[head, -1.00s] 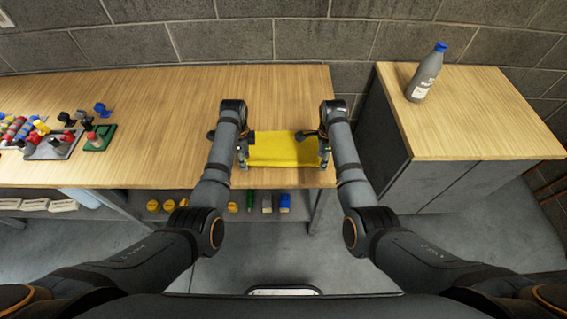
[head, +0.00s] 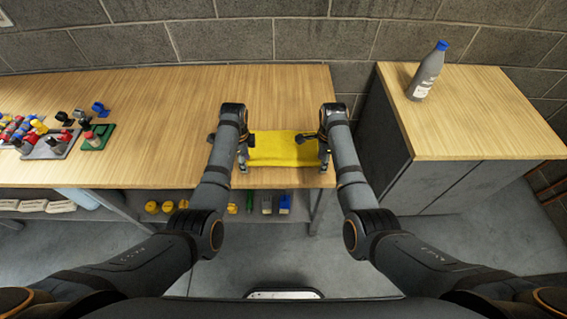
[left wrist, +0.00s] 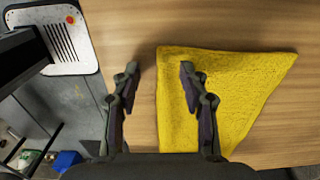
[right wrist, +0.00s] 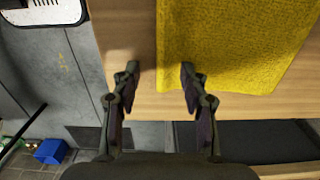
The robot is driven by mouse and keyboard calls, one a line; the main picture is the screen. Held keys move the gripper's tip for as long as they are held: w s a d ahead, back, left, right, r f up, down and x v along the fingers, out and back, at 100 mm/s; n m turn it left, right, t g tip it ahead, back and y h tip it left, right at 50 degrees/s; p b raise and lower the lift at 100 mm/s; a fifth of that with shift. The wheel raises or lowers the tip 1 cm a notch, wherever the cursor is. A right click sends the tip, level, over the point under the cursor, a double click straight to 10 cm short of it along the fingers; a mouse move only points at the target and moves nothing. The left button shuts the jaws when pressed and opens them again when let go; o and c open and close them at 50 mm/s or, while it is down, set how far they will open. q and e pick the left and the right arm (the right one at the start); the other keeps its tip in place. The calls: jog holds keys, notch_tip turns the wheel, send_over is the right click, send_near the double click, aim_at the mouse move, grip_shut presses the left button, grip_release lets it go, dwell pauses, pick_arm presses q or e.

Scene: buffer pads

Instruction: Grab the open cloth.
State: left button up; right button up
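The yellow cloth (head: 282,149) lies spread on the wooden table near its front right part. In the left wrist view the cloth (left wrist: 235,85) lies to the right, with one finger of my left gripper (left wrist: 158,85) over it and the other over bare wood. The left gripper is open and empty. In the right wrist view the cloth (right wrist: 228,45) is at the upper right. My right gripper (right wrist: 157,85) is open and empty, with one finger at the cloth's edge and the other off it. In the head view the two grippers stand at opposite sides of the cloth.
The wooden table (head: 170,100) is clear behind the cloth. Trays with coloured parts (head: 55,144) stand at the far left. A lower shelf holds yellow items and bottles. A cabinet (head: 470,110) with a grey, blue-capped bottle (head: 427,72) stands right, past a gap.

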pick_arm(q)
jog(key=shift+s, duration=0.1)
pick_arm(e)
jog(key=shift+f, duration=0.1)
pick_arm(q)
jog(key=shift+s+f, duration=0.1)
jog(key=shift+f, duration=0.05)
grip_shut()
pick_arm(e)
jog(key=shift+s+f, duration=0.1)
jog(key=shift+s, duration=0.05)
grip_shut()
